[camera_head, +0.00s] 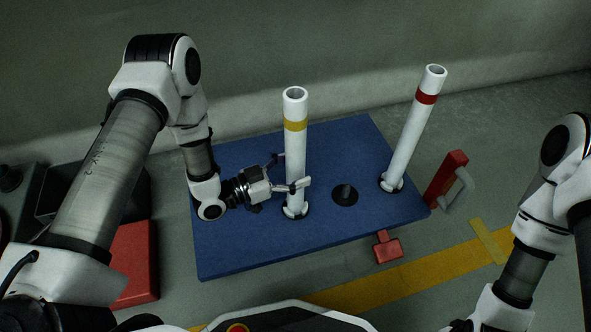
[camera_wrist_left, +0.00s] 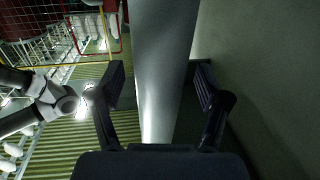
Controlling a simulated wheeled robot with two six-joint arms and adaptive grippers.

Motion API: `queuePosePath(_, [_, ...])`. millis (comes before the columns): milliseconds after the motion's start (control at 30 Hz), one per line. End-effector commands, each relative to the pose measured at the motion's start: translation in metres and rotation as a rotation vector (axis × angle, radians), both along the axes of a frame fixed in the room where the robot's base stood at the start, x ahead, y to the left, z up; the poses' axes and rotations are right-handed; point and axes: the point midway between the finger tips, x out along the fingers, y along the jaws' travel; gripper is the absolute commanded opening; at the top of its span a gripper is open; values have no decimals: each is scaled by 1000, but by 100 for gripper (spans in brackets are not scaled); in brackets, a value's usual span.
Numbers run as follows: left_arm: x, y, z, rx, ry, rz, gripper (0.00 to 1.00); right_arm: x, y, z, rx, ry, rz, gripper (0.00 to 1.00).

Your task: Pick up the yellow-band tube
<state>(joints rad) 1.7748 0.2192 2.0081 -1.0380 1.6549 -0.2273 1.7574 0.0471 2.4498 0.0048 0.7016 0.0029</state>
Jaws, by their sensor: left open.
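The yellow-band tube (camera_head: 296,150) is white with a yellow ring near its open top. It stands upright in a collar on the blue board (camera_head: 240,245). My left gripper (camera_head: 291,172) is open at the tube's lower half, one finger on each side. In the left wrist view the tube (camera_wrist_left: 165,70) stands between the spread fingers of the left gripper (camera_wrist_left: 160,82), with gaps visible on both sides. A similar tube with a red band (camera_head: 410,135) stands farther right on the board. My right arm shows at the right edge; its gripper is out of view.
An empty dark socket (camera_head: 344,195) lies between the two tubes. A red block with a grey handle (camera_head: 446,180) stands right of the board, and a small red piece (camera_head: 387,247) sits at its front edge. A wall rises behind. A red box (camera_head: 132,262) is at left.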

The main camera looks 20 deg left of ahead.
Motion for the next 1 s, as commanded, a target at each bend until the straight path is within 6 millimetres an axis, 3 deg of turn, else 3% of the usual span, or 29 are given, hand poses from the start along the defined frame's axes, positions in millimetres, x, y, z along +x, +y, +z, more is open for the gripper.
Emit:
queuePosePath(67, [0,0,1,0,0,0,73,0,0,1,0,0,0,40])
queuePosePath(200, [0,0,1,0,0,0,23,0,0,1,0,0,0,40])
queuePosePath(267, [0,0,1,0,0,0,3,0,0,1,0,0,0,40])
queuePosePath(533, [0,0,1,0,0,0,3,0,0,1,0,0,0,40])
queuePosePath(633, [0,0,11,-1,-1,0,3,-1,0,8,0,1,1,40])
queuePosePath(1000, [0,0,94,-1,-2,0,3,-3,1,59,1,8,11,40])
